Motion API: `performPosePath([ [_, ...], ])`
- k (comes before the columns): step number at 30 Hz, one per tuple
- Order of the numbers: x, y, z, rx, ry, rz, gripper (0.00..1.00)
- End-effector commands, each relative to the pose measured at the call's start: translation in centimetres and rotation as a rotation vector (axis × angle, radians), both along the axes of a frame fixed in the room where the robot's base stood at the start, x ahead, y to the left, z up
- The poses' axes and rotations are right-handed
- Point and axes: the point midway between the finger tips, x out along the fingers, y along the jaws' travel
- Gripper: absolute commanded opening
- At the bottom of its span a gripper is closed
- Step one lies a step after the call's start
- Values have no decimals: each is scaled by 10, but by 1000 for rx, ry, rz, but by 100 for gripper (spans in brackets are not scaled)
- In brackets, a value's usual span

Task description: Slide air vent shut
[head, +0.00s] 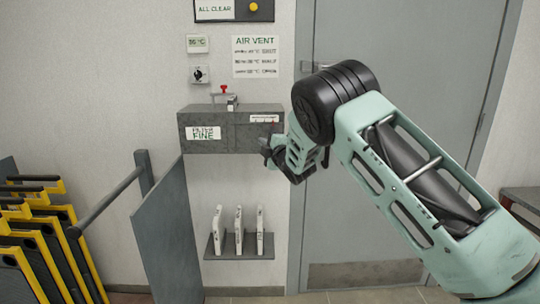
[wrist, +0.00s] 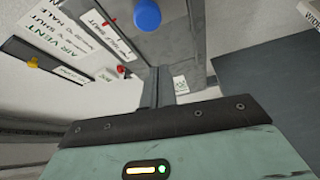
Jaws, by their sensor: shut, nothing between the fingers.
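A grey metal box (head: 230,137) juts from the wall and carries a "FILTER FINE" label. A small white scale label (head: 264,118) with red marks sits at its upper right front. My gripper (head: 266,152) is shut and empty, at the right end of the box just below the scale label. Its shut fingers (wrist: 163,88) also show in the wrist view. Contact cannot be told.
An "AIR VENT" sign (head: 256,57) hangs on the wall above, beside a small dial (head: 199,75). A shelf (head: 240,256) with several white pieces is below the box. A grey panel (head: 165,235) and yellow-edged frames (head: 35,240) stand left. A grey door (head: 400,60) is behind my arm.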

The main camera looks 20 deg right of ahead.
Motion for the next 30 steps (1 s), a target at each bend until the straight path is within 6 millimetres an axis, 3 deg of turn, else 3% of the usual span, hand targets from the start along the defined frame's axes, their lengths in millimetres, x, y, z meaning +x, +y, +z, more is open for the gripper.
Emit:
performPosePath([
  [6,-37,-5,-4,1,-1,1,0],
  [12,-58,-8,-4,0,0,1,0],
  [30,-64,-8,-3,5,3,2,0],
])
